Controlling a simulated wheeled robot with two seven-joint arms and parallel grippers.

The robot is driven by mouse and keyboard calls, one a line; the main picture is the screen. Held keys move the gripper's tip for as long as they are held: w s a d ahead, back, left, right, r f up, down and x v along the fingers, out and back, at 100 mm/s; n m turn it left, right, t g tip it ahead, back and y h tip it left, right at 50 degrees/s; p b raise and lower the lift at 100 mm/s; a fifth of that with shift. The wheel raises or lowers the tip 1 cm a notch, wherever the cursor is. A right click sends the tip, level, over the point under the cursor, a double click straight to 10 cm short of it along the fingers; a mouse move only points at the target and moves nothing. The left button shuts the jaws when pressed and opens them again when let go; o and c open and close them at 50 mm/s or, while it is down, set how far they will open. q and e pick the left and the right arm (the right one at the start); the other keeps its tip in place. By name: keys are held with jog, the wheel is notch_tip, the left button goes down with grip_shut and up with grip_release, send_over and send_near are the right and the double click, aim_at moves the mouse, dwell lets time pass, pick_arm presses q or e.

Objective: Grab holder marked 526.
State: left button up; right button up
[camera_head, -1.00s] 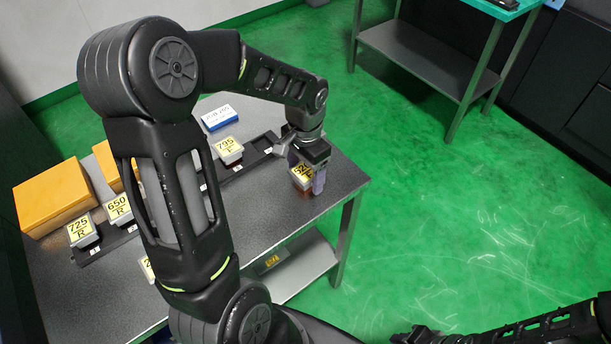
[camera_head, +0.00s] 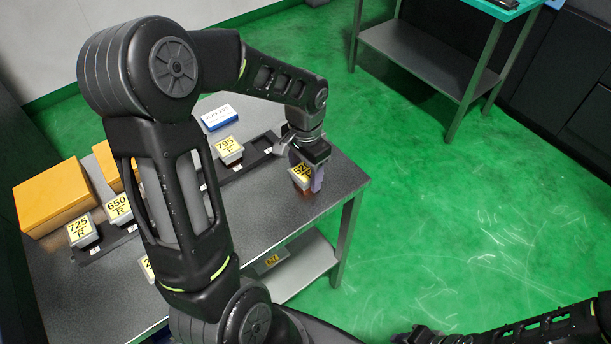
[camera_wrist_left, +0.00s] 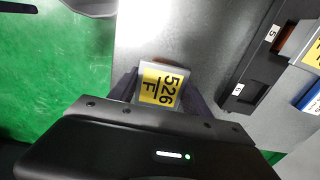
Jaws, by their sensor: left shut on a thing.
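The holder marked 526 (camera_head: 301,171) has a yellow label on a grey top, and a brown-orange part shows below it. In the left wrist view the holder (camera_wrist_left: 160,86) sits between my fingers, its label reading 526 F. My left gripper (camera_head: 306,175) is shut on it near the table's right end. The gripper partly hides the holder, and I cannot tell whether its bottom touches the table. My right arm shows at the lower right of the head view, but its fingers are not clear.
Holders 725 (camera_head: 80,230), 650 (camera_head: 118,208) and 795 (camera_head: 228,146) stand in dark racks on the table (camera_head: 255,215). Orange boxes (camera_head: 52,197) and a blue-white box (camera_head: 219,118) are behind. Another holder (camera_head: 271,261) lies on the lower shelf.

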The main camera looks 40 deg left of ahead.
aim_at(306, 170)
pick_arm(q)
grip_shut()
jog(key=shift+r, duration=0.1)
notch_tip(306, 170, up, 10)
jog(key=shift+f, duration=0.1)
dwell(0.4)
dwell(0.7)
